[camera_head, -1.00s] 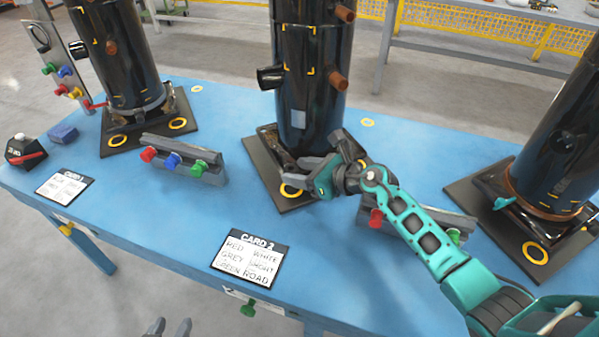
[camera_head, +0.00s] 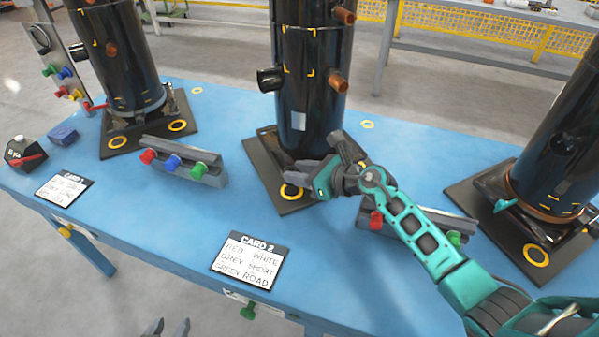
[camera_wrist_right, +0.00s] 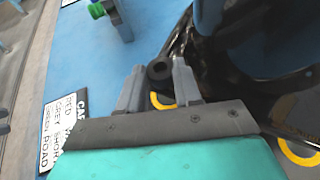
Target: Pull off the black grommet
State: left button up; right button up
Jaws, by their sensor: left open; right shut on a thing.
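The black grommet (camera_wrist_right: 158,71) is a small dark ring in the right wrist view, between the fingertips of my right gripper (camera_wrist_right: 158,82). The gripper is shut on it. In the head view my right gripper (camera_head: 308,166) is low at the front foot of the middle black compressor (camera_head: 310,75), above its dark base plate (camera_head: 263,168). The grommet cannot be made out there. Whether it still touches the foot is unclear. My left gripper (camera_head: 168,328) shows only its fingertips at the bottom edge, open and empty, in front of the table.
Card 2 (camera_head: 246,259) lies near the table's front edge. A rack with red, blue and green plugs (camera_head: 180,163) stands left of the middle compressor. Another rack (camera_head: 400,218) is partly behind my right arm. Compressors stand left (camera_head: 115,65) and right (camera_head: 555,145).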

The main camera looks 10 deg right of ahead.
jog(key=shift+s+a+f, duration=0.2)
jog(key=shift+a, duration=0.15)
grip_shut()
jog(key=shift+r+p, duration=0.3)
jog(key=shift+r, duration=0.15)
jog(key=shift+w+r+p, duration=0.2)
jog(key=shift+r+p, duration=0.4)
jog(key=shift+s+d+r+p, duration=0.1)
jog(key=shift+r+p, duration=1.05)
jog(key=shift+r, duration=0.05)
jog(key=shift+d+r+p, duration=0.1)
jog(key=shift+r+p, duration=1)
jog(key=shift+r, duration=0.1)
